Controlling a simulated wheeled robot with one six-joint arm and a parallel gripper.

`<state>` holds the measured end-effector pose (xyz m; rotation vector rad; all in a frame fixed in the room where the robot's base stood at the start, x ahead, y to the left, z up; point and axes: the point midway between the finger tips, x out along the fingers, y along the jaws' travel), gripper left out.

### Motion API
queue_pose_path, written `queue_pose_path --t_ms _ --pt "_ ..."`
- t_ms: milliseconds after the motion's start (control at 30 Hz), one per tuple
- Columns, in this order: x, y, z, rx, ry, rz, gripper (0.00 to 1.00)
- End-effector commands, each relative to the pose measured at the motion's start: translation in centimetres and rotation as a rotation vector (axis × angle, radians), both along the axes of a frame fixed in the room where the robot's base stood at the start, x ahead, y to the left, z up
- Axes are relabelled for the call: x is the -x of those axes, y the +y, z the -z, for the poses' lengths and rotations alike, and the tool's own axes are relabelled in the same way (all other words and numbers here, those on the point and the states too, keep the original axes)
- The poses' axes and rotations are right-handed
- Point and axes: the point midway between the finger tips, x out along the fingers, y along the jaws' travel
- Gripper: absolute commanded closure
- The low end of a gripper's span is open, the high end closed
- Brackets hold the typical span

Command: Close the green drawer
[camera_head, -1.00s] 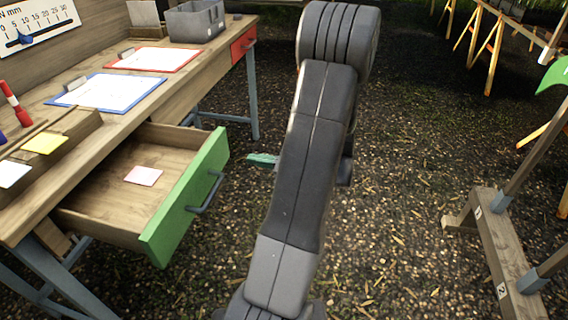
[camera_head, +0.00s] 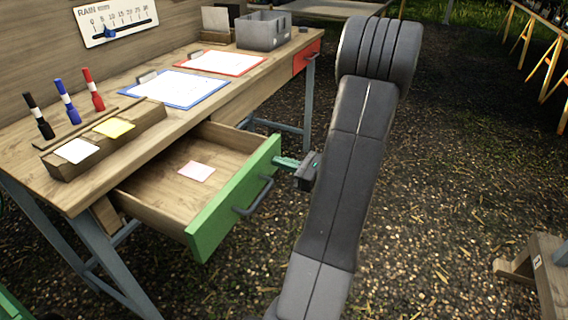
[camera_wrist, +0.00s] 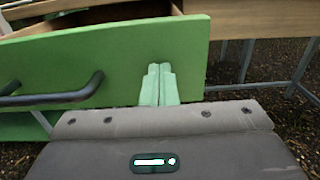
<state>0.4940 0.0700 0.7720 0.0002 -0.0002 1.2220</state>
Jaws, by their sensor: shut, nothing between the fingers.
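The green drawer (camera_head: 236,200) is pulled out of the wooden desk. A pink note (camera_head: 196,171) lies inside it, and a dark bar handle (camera_head: 254,197) is on its green front. My gripper (camera_head: 277,162) is at the far end of the drawer front, on its outer side. In the wrist view the shut green fingers (camera_wrist: 158,70) point at the green front (camera_wrist: 140,45), right of the handle (camera_wrist: 60,95). They look close to it or touching; I cannot tell which. Nothing is between the fingers.
The wooden desk (camera_head: 138,125) carries markers, a note holder, two clipboards and a grey bin (camera_head: 264,31). A red drawer (camera_head: 307,57) at the far end is shut. A wooden stand (camera_head: 548,275) is at the right. The gravel between is clear.

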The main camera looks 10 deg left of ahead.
Motion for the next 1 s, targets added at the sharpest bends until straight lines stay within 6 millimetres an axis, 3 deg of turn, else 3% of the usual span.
queue_pose_path --t_ms 267,800,1000 --pt "-0.9 2.9 -0.1 0.000 0.001 -0.006 1.00" --pt "-5.7 16.0 0.0 -0.001 -0.001 -0.006 1.00" --pt "-7.1 20.0 0.1 -0.001 -0.001 -0.004 1.00"
